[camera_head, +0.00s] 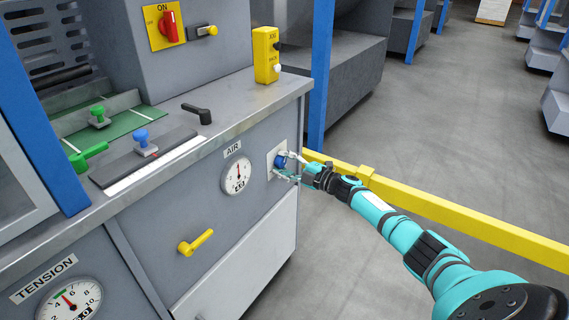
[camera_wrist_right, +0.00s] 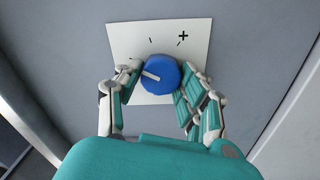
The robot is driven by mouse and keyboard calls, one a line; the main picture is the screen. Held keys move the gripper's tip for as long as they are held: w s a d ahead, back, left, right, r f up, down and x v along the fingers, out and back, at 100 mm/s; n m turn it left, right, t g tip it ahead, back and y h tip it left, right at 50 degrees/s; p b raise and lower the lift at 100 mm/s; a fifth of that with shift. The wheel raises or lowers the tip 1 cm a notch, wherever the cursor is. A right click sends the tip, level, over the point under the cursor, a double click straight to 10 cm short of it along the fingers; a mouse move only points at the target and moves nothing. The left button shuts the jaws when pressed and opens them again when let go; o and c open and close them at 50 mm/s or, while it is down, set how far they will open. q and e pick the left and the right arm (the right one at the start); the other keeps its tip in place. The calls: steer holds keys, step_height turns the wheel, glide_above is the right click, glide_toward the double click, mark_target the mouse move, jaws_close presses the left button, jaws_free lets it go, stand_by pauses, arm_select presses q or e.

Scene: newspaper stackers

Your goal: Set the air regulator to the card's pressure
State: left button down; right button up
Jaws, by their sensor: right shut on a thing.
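The air regulator knob (camera_wrist_right: 163,76) is blue with a white pointer line, on a white plate (camera_wrist_right: 125,42) with a "+" mark at its upper right. In the head view the right gripper (camera_head: 291,165) reaches the knob (camera_head: 280,160) on the cabinet front. The air gauge (camera_head: 237,176) under the "AIR" label has its needle pointing about straight up. No card is legible. My left gripper is out of view.
A yellow rail (camera_head: 450,212) runs behind my right arm. A yellow handle (camera_head: 195,242) juts from the cabinet front below the gauge. A yellow button box (camera_head: 266,55) stands at the counter's corner. A tension gauge (camera_head: 72,301) is at lower left.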

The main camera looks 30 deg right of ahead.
steer(key=shift+d, duration=0.1)
steer(key=o, duration=1.2)
steer(key=v, duration=1.2)
steer(key=shift+f, duration=0.1)
